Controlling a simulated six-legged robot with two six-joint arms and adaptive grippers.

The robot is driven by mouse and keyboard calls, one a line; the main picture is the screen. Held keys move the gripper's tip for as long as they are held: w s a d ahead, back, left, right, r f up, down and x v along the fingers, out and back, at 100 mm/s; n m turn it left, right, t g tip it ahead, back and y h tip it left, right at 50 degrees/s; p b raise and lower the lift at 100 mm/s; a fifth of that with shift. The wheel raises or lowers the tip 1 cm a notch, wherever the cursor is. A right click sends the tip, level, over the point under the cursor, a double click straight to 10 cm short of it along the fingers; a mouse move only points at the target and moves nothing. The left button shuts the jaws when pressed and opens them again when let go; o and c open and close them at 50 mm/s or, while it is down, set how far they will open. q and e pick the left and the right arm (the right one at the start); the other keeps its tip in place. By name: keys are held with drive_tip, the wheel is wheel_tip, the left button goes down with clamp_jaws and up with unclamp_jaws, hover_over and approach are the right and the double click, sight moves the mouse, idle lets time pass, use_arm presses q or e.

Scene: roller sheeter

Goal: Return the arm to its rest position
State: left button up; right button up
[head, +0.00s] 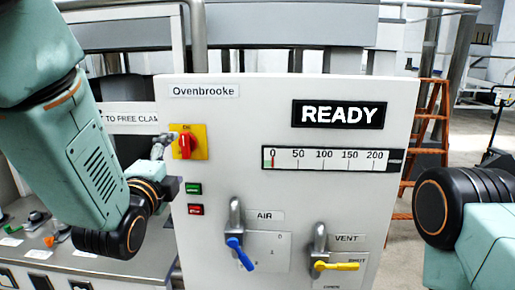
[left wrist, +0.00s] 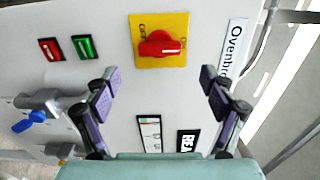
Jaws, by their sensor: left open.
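My left gripper (head: 172,165) is open and empty in front of the panel's left edge, close to the red rotary switch (head: 184,145) on its yellow plate (head: 201,133). In the left wrist view its two fingers (left wrist: 158,80) stand apart, with the red switch (left wrist: 160,45) beyond the gap and no visible contact. The switch handle stands upright in the head view, towards the label at the plate's top. My right arm shows at the right edge, but its gripper is out of view.
The white Ovenbrooke panel (head: 240,120) carries a READY display (head: 338,114), a gauge (head: 325,159) near 0, green (head: 194,188) and red (head: 196,209) buttons, a blue AIR lever (head: 239,253) and a yellow VENT lever (head: 337,266). An orange ladder (head: 430,130) stands behind right.

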sight(185, 147)
use_arm(q)
drive_tip(key=w, duration=0.7)
drive_tip(key=shift+w+d, duration=0.1)
drive_tip(key=shift+w, duration=0.05)
